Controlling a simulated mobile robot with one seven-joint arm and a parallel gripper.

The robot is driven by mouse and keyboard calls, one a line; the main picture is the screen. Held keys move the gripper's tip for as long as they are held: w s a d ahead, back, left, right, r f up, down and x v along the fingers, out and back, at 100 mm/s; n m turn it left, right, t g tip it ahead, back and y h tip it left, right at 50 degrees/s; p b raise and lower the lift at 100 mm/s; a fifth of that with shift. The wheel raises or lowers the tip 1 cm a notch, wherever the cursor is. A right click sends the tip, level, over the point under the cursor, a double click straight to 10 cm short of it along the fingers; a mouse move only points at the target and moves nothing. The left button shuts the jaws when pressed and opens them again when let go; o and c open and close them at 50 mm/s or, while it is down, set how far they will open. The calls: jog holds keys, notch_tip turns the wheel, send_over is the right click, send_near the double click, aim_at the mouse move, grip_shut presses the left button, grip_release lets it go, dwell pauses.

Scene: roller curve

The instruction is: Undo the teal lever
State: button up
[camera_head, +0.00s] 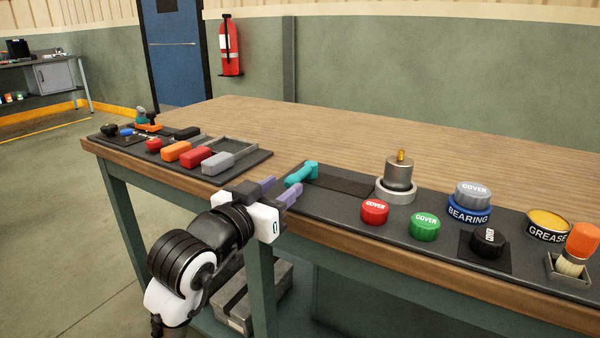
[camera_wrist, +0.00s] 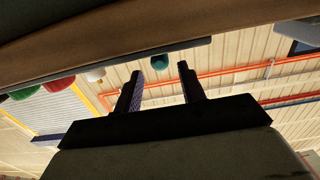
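The teal lever (camera_head: 302,173) lies at the left end of the dark mat on the workbench, pointing toward the front edge. In the wrist view a teal rounded end (camera_wrist: 174,62) shows beyond and between my fingers. My gripper (camera_head: 279,191) is at the bench's front edge, just short of the lever's near end. Its two purple-grey fingers are apart, with nothing seen between them; they also stand apart in the wrist view (camera_wrist: 160,76). I cannot tell whether a finger touches the lever. The lever's underside is hidden in the head view.
A metal cylinder with a brass tip (camera_head: 400,170) stands right of the lever. A tray with coloured blocks (camera_head: 262,154) is to the left. The wooden bench top (camera_head: 330,133) behind is clear.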

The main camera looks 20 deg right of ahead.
aim_at(308, 166)
jog(key=x, duration=0.8)
jog(key=shift+w+d, duration=0.1)
grip_shut()
